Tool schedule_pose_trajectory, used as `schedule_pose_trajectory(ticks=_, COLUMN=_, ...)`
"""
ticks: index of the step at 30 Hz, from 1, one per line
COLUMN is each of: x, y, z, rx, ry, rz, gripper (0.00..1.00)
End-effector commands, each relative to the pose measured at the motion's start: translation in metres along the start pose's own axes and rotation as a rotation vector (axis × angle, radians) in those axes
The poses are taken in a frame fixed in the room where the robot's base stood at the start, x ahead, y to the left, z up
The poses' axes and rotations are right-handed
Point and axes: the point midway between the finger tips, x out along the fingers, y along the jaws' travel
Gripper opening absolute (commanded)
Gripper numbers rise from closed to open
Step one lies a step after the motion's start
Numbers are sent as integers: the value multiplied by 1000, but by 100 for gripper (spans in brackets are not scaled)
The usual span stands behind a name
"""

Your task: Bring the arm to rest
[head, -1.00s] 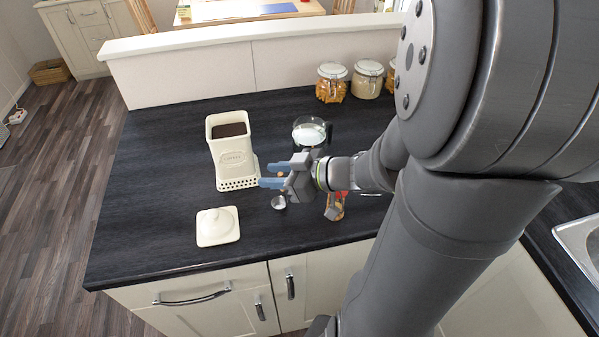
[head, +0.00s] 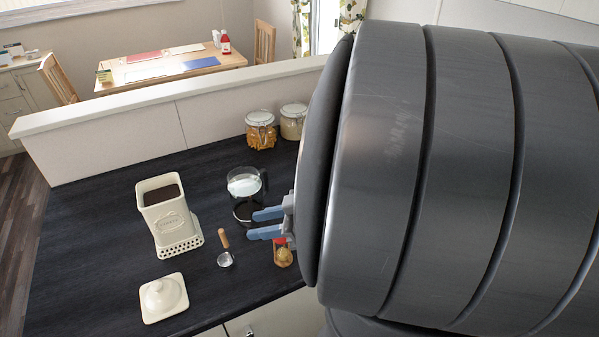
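My gripper (head: 268,223) shows its two blue fingers pointing left, apart from each other with nothing between them. It is over the dark counter (head: 85,240), in front of the French press (head: 246,187) in the picture. My arm hides the gripper's body and the right part of the counter. A scoop (head: 224,248) with a wooden handle lies on the counter left of the fingers. A small jar with a red top (head: 283,254) is just below them.
An open cream coffee canister (head: 168,215) stands left, its lid (head: 163,297) on the counter before it. Glass jars (head: 261,131) stand by the low wall (head: 130,118). A dining table (head: 170,68) is beyond. The counter's left side is clear.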

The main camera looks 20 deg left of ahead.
Motion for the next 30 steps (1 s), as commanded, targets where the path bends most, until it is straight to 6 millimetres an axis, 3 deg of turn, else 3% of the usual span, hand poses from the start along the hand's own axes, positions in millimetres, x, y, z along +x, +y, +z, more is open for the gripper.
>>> schedule_pose_trajectory(ticks=16, x=1, y=0, z=0, rx=0, ry=0, rz=-2, gripper=32)
schedule_pose_trajectory(ticks=30, x=48, y=0, z=0, rx=-1, ry=1, rz=-4, gripper=32)
